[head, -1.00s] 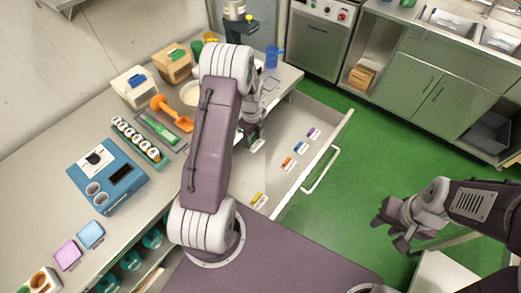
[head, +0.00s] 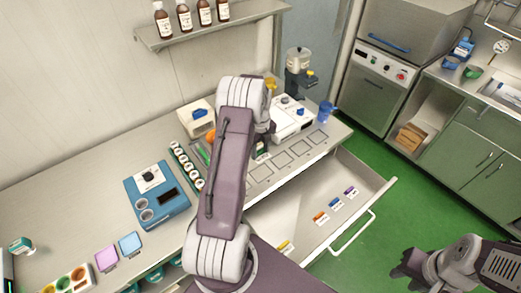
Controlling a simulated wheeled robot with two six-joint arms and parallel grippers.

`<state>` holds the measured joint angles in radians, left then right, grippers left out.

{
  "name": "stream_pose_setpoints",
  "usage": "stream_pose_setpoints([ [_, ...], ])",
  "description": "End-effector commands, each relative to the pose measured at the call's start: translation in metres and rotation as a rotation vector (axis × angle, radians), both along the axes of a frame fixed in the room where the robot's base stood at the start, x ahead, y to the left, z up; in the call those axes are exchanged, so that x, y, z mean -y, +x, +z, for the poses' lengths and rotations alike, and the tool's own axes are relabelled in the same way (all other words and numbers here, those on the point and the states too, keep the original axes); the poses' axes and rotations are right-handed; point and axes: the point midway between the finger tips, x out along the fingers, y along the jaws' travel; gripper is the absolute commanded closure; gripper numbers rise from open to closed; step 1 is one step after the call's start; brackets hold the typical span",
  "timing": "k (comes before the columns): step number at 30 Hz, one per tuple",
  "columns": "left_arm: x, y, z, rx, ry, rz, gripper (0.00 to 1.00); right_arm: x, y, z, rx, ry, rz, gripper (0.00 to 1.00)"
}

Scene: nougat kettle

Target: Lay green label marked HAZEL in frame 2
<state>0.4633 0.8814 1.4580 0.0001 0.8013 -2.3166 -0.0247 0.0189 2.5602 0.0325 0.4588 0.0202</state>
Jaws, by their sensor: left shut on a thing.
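My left gripper (head: 262,148) is over the counter, in front of the white machine, and is shut on a small label (head: 262,154) with green and white showing. Its lettering is too small to read and my arm hides part of it. A row of outlined frames (head: 283,158) lies along the counter's front edge, to the right of and below the gripper. Their numbers cannot be read. My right gripper (head: 408,268) is at the lower right over the green floor, with its fingers apart and empty.
The open drawer (head: 300,205) below the counter holds orange (head: 320,217), blue (head: 337,204), purple (head: 351,191) and yellow (head: 285,247) labels. A blue machine (head: 156,196), a row of jars (head: 186,166) and a blue jug (head: 325,112) stand on the counter.

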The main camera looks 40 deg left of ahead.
Motion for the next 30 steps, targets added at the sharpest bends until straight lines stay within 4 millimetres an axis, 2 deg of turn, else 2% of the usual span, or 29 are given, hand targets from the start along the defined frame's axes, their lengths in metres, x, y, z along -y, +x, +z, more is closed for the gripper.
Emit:
stream_pose_setpoints([
  [1,0.0,0.0,-0.011,-0.001,-0.001,0.0,0.93,0.0,0.0,-0.009,0.0,0.0,0.0,0.66],
  [21,0.0,0.0,-0.092,0.0,0.0,0.0,0.93,0.0,0.0,-0.073,0.0,0.0,0.0,0.66],
  [25,0.0,0.0,-0.102,0.001,0.001,0.0,0.93,0.0,0.0,-0.079,0.0,0.0,0.0,0.66],
  [30,0.0,0.0,-0.104,0.001,0.001,0.0,0.93,0.0,0.0,-0.079,0.0,0.0,0.0,0.66],
])
